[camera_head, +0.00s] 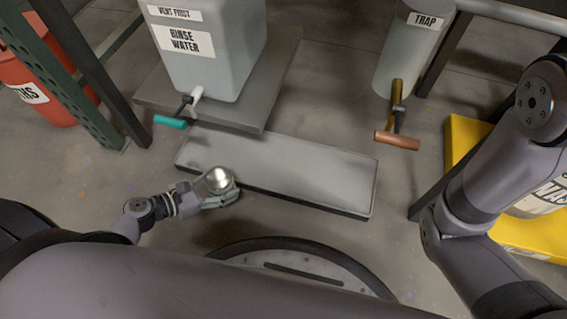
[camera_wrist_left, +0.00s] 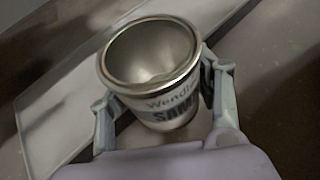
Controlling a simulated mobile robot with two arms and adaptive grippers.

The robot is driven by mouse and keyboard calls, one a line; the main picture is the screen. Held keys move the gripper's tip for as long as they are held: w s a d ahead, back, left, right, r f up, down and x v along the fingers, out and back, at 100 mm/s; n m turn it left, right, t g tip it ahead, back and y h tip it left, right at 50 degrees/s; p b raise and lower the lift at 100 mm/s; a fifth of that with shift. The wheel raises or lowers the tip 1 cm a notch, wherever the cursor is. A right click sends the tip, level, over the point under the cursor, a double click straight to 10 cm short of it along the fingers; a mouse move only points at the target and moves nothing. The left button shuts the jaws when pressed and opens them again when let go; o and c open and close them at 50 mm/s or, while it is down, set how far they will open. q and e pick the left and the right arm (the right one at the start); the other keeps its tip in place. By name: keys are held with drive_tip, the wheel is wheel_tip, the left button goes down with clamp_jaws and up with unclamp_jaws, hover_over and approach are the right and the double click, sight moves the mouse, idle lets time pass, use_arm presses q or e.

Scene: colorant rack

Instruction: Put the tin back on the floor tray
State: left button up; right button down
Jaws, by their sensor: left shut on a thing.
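The tin (camera_wrist_left: 165,85) is an open metal cup with a label on its side; it looks empty inside in the left wrist view. My left gripper (camera_head: 219,190) is shut on the tin, with one finger on each side of it. In the head view the tin (camera_head: 218,179) shows as a shiny round shape at the left front edge of the floor tray (camera_head: 300,172). The floor tray is a long, shallow grey tray, and nothing is seen standing in it. I cannot tell whether the tin touches the tray. My right gripper is not in view.
A rinse water container (camera_head: 207,60) with a teal-handled tap (camera_head: 170,121) stands on a grey slab behind the tray. A trap container (camera_head: 410,50) with a copper-coloured handle (camera_head: 397,140) hangs over the right back. A red bucket (camera_head: 45,90) and rack posts stand left; a yellow platform (camera_head: 465,135) lies right.

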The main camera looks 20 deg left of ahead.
use_arm(q)
drive_tip(key=b, duration=0.4)
hover_over(275, 165)
drive_tip(key=shift+w, duration=0.1)
wheel_tip(275, 165, down, 4)
drive_tip(key=b, duration=0.4)
drive_tip(key=shift+r, duration=0.3)
drive_tip(key=shift+f, duration=0.1)
drive_tip(key=o, duration=1.4)
drive_tip(key=shift+f, duration=0.1)
